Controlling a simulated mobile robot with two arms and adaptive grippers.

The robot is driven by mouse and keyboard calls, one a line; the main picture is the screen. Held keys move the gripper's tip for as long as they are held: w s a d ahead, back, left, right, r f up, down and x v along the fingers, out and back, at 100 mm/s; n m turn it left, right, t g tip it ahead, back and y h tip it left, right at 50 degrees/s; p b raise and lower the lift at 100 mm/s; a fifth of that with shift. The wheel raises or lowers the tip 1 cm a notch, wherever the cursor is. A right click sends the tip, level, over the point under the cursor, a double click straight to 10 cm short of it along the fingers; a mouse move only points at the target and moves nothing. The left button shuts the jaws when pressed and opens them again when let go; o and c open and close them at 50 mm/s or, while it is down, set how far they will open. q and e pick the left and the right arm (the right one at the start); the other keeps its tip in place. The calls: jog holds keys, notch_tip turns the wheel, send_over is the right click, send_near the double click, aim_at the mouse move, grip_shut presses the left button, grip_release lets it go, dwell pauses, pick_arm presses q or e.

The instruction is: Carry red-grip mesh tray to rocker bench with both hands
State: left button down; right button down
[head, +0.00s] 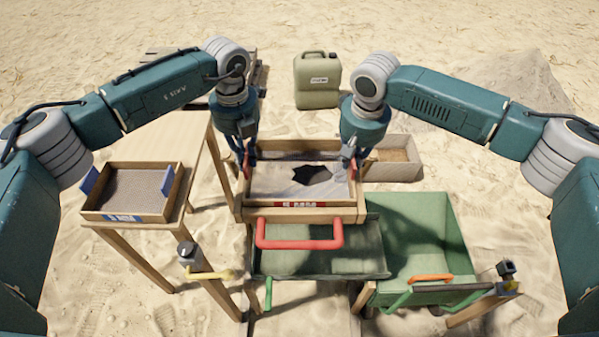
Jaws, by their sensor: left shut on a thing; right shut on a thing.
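The red-grip mesh tray (270,190) is a wooden-framed tray with a red label on its front, in the middle of the head view. Pale mesh or sand and a dark, jagged patch show inside it. My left gripper (247,163) is shut on its left side grip, and my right gripper (352,162) is shut on its right side grip. The tray looks level. The rocker bench (310,215), a wooden frame with a red front handle bar, appears directly beneath it. I cannot tell whether the tray touches the frame.
A blue-grip tray (132,193) of sand sits on the wooden table (150,143) at left. A green bin (425,225) and a green sloping pan (320,250) stand in front. A jerrycan (317,82) and a wooden box (396,170) are behind. Open sand surrounds them.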

pick_arm(q)
jog(key=shift+r, duration=0.1)
